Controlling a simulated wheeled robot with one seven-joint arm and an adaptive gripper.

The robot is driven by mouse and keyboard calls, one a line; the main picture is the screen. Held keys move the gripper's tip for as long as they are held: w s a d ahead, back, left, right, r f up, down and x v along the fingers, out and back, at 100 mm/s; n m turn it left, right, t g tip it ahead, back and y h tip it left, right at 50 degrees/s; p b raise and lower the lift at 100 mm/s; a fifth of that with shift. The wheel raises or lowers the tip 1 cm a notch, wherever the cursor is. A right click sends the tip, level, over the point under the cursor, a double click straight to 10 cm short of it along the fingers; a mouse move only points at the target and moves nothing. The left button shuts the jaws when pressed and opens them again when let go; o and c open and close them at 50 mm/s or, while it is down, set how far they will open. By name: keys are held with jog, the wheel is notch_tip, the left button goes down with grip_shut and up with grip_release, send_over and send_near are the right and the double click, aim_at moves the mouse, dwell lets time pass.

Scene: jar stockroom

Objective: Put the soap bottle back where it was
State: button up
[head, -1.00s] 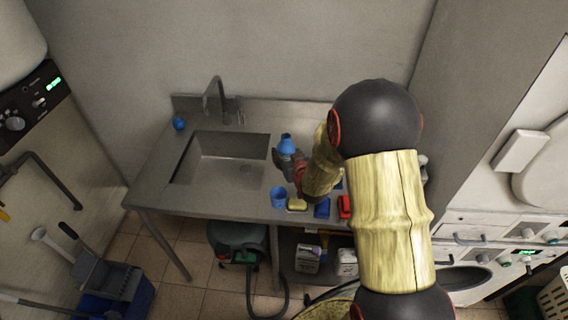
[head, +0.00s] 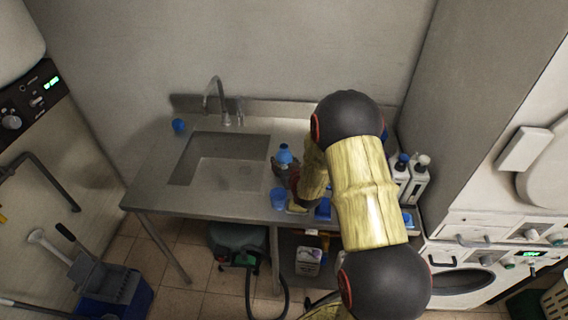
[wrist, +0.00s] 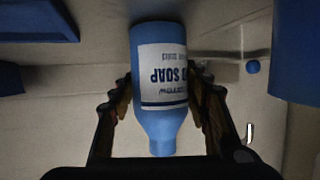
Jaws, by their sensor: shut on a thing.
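The soap bottle (wrist: 160,75) is blue with a white label reading SOAP. In the wrist view it lies between the two fingers of my gripper (wrist: 160,105), which press on its sides. In the head view the bottle (head: 284,155) shows its blue top over the steel counter (head: 245,205), just right of the sink. My gripper (head: 282,170) is shut on it there, partly hidden by my arm. I cannot tell whether the bottle's base touches the counter.
A blue cup (head: 278,197), a yellow sponge (head: 297,208) and a blue item (head: 323,209) sit along the counter's front. White bottles (head: 418,180) stand at the right end. The sink (head: 220,165) lies to the left. A small blue object (head: 179,125) is at the back left.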

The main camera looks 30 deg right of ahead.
jog(key=shift+f, duration=0.1)
jog(key=o, duration=1.3)
